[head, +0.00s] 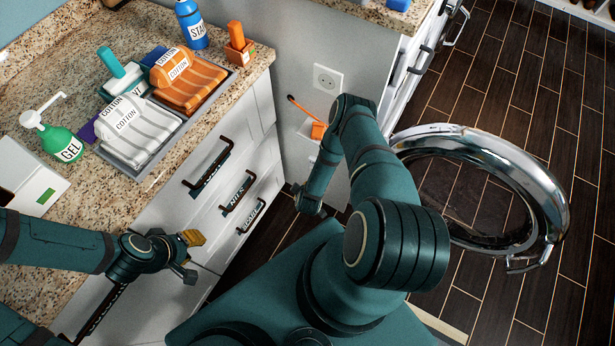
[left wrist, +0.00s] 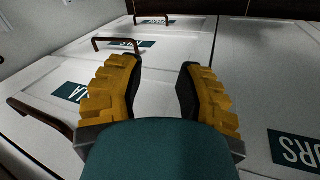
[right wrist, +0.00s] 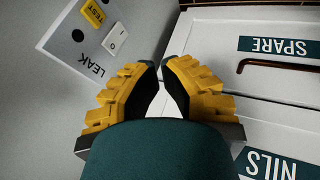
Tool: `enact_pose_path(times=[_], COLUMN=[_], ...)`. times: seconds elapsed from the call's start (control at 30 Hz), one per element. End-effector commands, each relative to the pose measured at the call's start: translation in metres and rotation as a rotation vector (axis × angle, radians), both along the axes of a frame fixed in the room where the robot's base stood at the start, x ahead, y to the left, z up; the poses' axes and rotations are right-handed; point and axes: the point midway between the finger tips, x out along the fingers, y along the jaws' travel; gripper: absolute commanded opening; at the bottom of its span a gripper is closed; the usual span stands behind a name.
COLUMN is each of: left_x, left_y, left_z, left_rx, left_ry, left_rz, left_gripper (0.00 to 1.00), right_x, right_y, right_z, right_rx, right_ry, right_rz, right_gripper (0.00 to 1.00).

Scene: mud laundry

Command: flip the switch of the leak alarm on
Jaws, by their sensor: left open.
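The leak alarm (right wrist: 95,45) is a pale grey plate at the upper left of the right wrist view. It bears the word LEAK, a yellow TEST button (right wrist: 94,13), a dark round part (right wrist: 77,35) and a small white rocker switch (right wrist: 117,39). I cannot tell which way the rocker is set. My right gripper (right wrist: 162,62) has its fingertips together with nothing between them, beside the plate and apart from the switch. In the head view I cannot make out the alarm's face. My left gripper (left wrist: 160,65) is open and empty; it also shows in the head view (head: 195,240).
Drawers with dark handles (head: 208,166) stand below the granite counter, which holds folded towels (head: 137,130) and a green gel bottle (head: 61,144). A wall socket (head: 327,79) is behind my right arm.

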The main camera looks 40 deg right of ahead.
Motion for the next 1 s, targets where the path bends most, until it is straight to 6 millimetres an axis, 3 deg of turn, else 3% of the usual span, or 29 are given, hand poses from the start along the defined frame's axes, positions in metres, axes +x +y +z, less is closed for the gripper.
enact_pose_path(times=[0.57,0.77,1.0], left_x=[0.0,0.001,0.005], left_y=[0.0,0.0,0.001], left_z=[0.0,-0.011,-0.031], left_rx=[0.0,0.001,0.003], left_ry=[0.0,-0.004,-0.013], left_rz=[0.0,0.0,0.003], left_gripper=[0.35,0.35,0.35], right_x=[0.005,0.016,0.04], right_y=[-0.007,-0.013,-0.026], right_z=[0.001,-0.02,-0.06], right_rx=[-0.013,-0.013,-0.013], right_ry=[-0.007,-0.008,-0.007], right_rz=[-0.004,-0.008,-0.008], right_gripper=[0.0,0.0,0.0])
